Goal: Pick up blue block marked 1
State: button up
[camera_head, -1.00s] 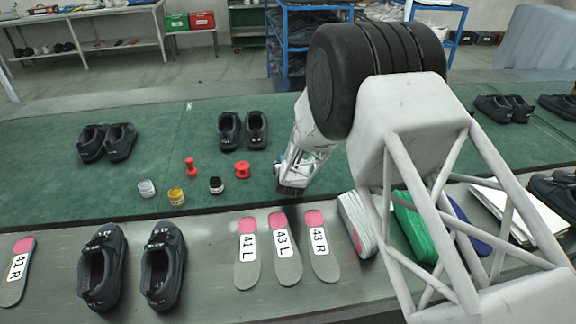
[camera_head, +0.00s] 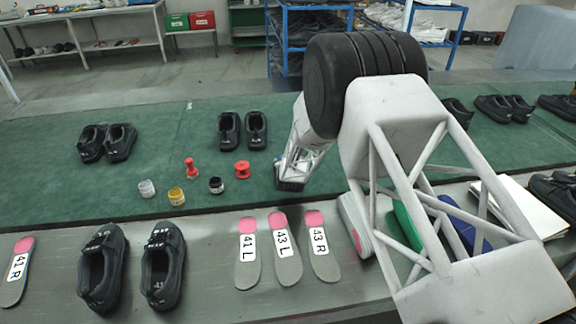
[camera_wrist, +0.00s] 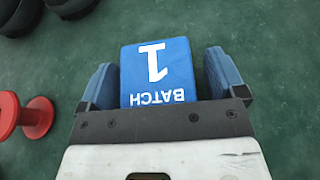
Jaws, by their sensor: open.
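The blue block marked 1 (camera_wrist: 157,72) shows in the wrist view, with a white "1" and the word "BATCH" on its top, upside down in the picture. My gripper (camera_wrist: 165,80) is open, with one blue finger on each side of the block and a narrow gap at each side. I cannot tell how far the fingers reach down beside it. In the head view my gripper (camera_head: 290,184) points down at the green mat, and the block is hidden behind it.
A red spool-shaped item (camera_wrist: 36,118) lies left of my gripper, and black shoes (camera_wrist: 20,15) are beyond it. In the head view, small jars (camera_head: 216,185) and a red stamp (camera_head: 191,168) stand left of my gripper. Insoles (camera_head: 283,250) lie on the grey front ledge.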

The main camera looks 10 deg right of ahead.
jog(key=c, duration=1.1)
jog(key=shift+o, duration=0.2)
jog(key=shift+r, duration=0.2)
jog(key=shift+r, duration=0.85)
jog(key=shift+s+r, duration=0.2)
jog(key=shift+r, duration=0.65)
jog(key=s, duration=0.5)
jog(key=s+r, duration=0.1)
jog(key=s, duration=0.9)
jog(key=shift+s+d+r, duration=0.15)
jog(key=shift+s+d, duration=0.15)
